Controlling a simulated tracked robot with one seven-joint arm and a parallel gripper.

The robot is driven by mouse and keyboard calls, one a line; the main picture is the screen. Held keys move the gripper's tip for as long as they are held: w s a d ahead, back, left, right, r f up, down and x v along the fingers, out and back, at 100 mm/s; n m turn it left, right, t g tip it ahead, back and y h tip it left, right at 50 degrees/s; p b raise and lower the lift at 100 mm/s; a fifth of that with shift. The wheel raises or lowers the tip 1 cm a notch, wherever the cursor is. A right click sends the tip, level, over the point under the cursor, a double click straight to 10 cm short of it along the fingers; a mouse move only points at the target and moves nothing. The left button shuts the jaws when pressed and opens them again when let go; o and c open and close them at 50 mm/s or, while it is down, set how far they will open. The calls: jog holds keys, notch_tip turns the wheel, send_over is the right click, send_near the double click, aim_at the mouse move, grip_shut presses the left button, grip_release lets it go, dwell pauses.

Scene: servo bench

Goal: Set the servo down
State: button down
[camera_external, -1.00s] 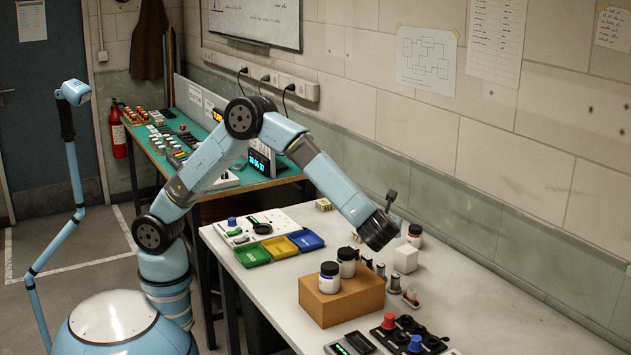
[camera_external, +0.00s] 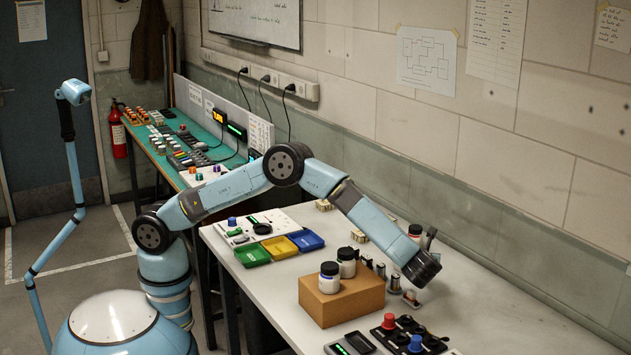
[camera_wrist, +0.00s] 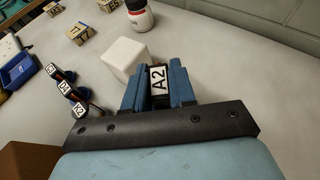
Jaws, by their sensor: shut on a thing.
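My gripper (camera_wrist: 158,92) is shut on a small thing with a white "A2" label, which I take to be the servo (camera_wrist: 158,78). Only its labelled face shows between the two blue fingers in the wrist view; its lower part is hidden. In the external view the dark end of my wrist hides the fingers and the servo. I cannot tell whether the servo touches the bench.
A white block (camera_wrist: 122,57) stands just left of my fingers; a white jar (camera_wrist: 140,16) is beyond. Several labelled cylinders (camera_wrist: 68,90) stand in a row to the left. A cardboard box (camera_external: 341,302) bears two jars. Bare bench (camera_wrist: 235,75) lies to the right.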

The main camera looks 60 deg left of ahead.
aim_at(428, 285)
jog(key=shift+w+d+f, duration=0.3)
jog(key=shift+w+f, duration=0.15)
jog(key=shift+f, duration=0.25)
jog(key=shift+w+d+f, duration=0.3)
jog(key=shift+w+f, duration=0.15)
jog(key=shift+f, duration=1.65)
jog(key=shift+f, duration=0.1)
jog(key=c, duration=0.9)
grip_release()
jog(key=shift+c, duration=0.2)
